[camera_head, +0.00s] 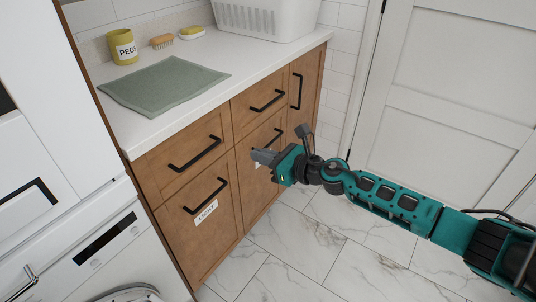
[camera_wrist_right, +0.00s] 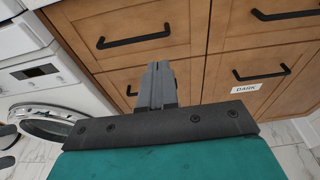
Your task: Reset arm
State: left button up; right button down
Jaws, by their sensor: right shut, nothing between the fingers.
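My right gripper (camera_head: 264,156) reaches in from the right and is shut and empty in front of the wooden cabinet (camera_head: 167,180). In the right wrist view its closed fingers (camera_wrist_right: 158,86) point toward the cabinet front, between a left and a right column of drawers. I cannot tell the exact gap to the wood. My left gripper is in neither view.
The cabinet has black handles, a "LIGHT" label (camera_head: 206,211) and a "DARK" label (camera_wrist_right: 246,88). On the counter are a green cloth (camera_head: 163,84), yellow cup (camera_head: 123,46), brush (camera_head: 162,41), soap dish (camera_head: 191,33) and white basket (camera_head: 265,18). Marble floor (camera_head: 330,250) is clear.

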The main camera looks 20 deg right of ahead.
pick_arm(q)
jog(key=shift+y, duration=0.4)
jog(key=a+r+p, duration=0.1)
jog(key=p, duration=0.1)
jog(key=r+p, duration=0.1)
jog(key=p, duration=0.1)
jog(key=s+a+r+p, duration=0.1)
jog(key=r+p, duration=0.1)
jog(key=p, duration=0.1)
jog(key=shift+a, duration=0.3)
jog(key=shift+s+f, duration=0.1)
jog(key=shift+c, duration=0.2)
pick_arm(e)
jog(key=s+d+f+n+h, duration=0.1)
jog(key=s+f+n+h, duration=0.1)
jog(key=s+n, duration=0.7)
jog(key=s+d+f+n+g+h, duration=0.1)
jog(key=s+f+n+h, duration=0.2)
jog(key=s+n, duration=0.6)
jog(key=s+f+n+h, duration=0.2)
jog(key=s+n, duration=0.7)
jog(key=n, duration=0.3)
jog(key=shift+d+f+n+h, duration=0.3)
jog(key=shift+d+n+h, duration=0.1)
